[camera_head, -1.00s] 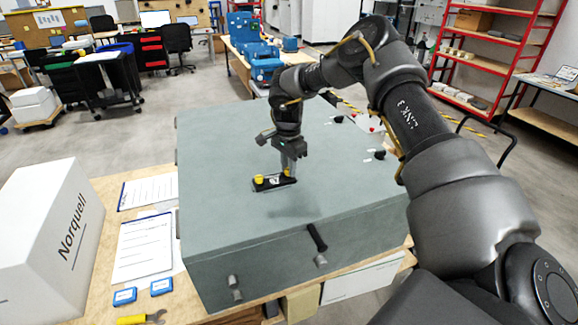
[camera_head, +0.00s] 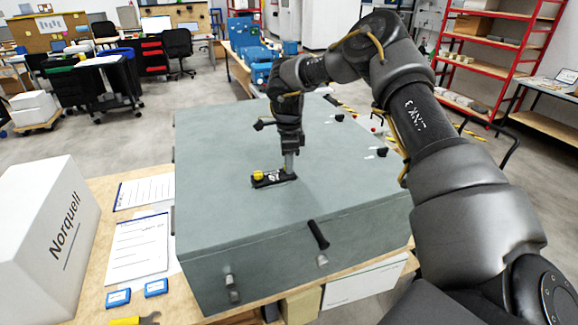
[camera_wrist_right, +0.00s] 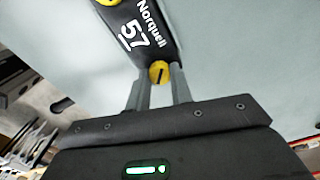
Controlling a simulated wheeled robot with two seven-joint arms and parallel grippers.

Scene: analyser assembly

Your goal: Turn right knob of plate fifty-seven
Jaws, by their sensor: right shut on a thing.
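Plate fifty-seven is a black plate (camera_head: 270,182) lying on top of the large grey case (camera_head: 225,220). It carries a yellow knob near each end. The left knob (camera_head: 258,175) stands free in the head view. The wrist view shows the white "57" and "Norquell" print on the plate (camera_wrist_right: 132,35). My right gripper (camera_head: 289,172) points down at the plate's right end. Its fingers (camera_wrist_right: 158,82) are shut on the right knob (camera_wrist_right: 158,72), which has a dark slot. That knob is hidden by the fingers in the head view. My left gripper is out of view.
Black knobs (camera_head: 382,152) stand along the case's right side, and a black handle (camera_head: 317,235) sits at its front edge. A white Norquell box (camera_head: 50,240), clipboards (camera_head: 138,247) and small blue boxes (camera_head: 118,297) lie left on the wooden table. The case top around the plate is clear.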

